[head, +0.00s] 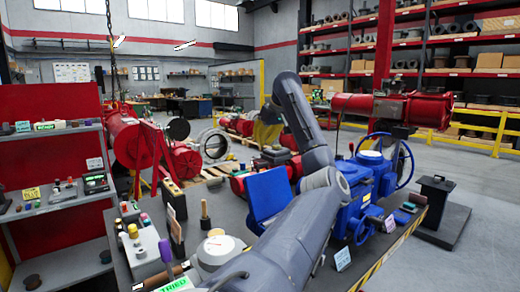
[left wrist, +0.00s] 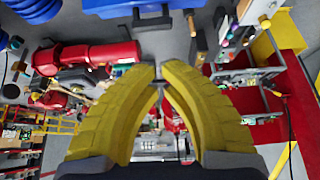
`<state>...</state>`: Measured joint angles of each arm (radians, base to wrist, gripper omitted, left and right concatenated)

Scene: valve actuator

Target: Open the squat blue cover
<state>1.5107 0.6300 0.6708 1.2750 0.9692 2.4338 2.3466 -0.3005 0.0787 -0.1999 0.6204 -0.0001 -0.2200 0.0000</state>
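A flat blue cover (head: 268,193) stands tilted up at the left side of the blue valve actuator (head: 368,180) in the head view. I cannot tell whether its far edge is hinged to the actuator. A blue panel (left wrist: 108,9), seemingly the same cover, shows at the top edge of the left wrist view. My left gripper (head: 265,136) is partly hidden behind my arm, above and beyond the cover, apart from it. My right gripper is not in view.
A red cylinder (head: 420,108) is behind the actuator. A shelf (head: 55,200) stands at the far left, a black pedestal (head: 440,205) at the right. Clear floor lies further right.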

